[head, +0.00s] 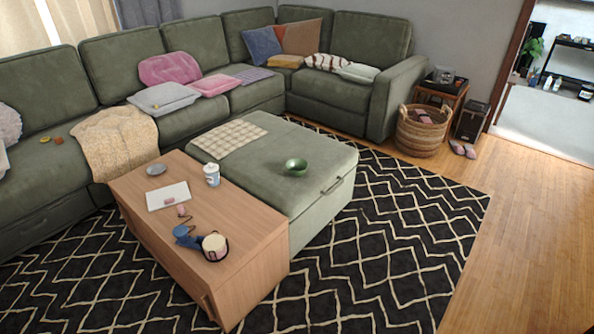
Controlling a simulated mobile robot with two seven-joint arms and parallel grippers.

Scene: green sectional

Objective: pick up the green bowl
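The green bowl (296,167) sits upright on the green ottoman (325,168), right of the ottoman's middle and a little behind its front edge. Its inside looks empty. Neither of my grippers shows in the head view, so I cannot see how they stand to the bowl.
A wooden coffee table (255,248) stands against the ottoman's left side, holding a cup (212,174), a white laptop or tablet (167,196) and small items. A checkered cloth (229,138) lies on the ottoman. Patterned rug (400,240) and wood floor (515,220) are open to the right.

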